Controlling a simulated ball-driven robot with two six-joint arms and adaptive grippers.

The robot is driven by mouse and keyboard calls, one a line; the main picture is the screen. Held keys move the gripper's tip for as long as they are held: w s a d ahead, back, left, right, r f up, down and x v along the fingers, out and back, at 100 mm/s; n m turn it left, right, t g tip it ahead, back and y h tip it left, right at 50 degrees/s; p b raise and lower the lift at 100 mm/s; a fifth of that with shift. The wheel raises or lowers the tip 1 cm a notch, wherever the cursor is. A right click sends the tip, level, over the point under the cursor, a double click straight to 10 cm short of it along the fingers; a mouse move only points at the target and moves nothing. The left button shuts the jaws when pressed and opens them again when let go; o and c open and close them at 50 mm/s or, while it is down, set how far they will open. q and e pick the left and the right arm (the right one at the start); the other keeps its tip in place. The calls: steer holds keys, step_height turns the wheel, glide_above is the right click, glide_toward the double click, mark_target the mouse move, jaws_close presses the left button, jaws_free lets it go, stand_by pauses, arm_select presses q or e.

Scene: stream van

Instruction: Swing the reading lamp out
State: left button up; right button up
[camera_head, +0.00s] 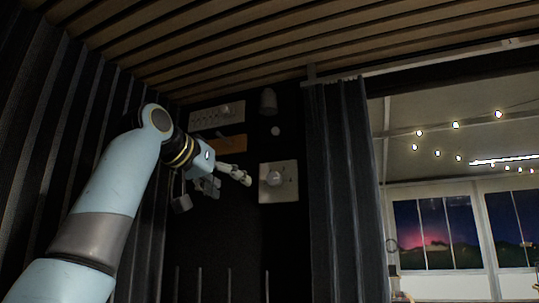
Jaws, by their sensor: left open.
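A small grey cone-shaped fixture (268,102), which looks like the reading lamp, sits high on the dark back wall. Its mount and joint are too dark to make out. My left gripper (232,185) is open and empty, below and to the left of the lamp and apart from it in the picture. Its pale finger points right, towards a white wall plate (290,170) with a round knob. I cannot tell whether the finger touches the plate. My right gripper is not in view.
A pale panel with several small round marks (215,114) and an orange-brown block (231,144) are on the wall above my gripper. A small white disc (275,131) is under the lamp. A dark curtain (341,190) hangs to the right, slatted ceiling (300,35) above.

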mark_target(263, 100)
arm_select(q)
steer(key=s+d+r+m+t+h, duration=0.1)
steer(key=s+d+r, duration=0.15)
steer(key=r, duration=0.75)
steer(key=s+d+r+m+h, duration=0.15)
steer(key=s+r, duration=0.25)
steer(key=r, duration=0.6)
steer(key=p+x, duration=0.6)
steer(key=x, duration=0.4)
steer(key=shift+w+a+r, duration=0.1)
steer(key=shift+a+r, duration=0.05)
steer(key=shift+a, duration=0.05)
steer(key=shift+w+d, duration=0.1)
steer(key=shift+w, duration=0.15)
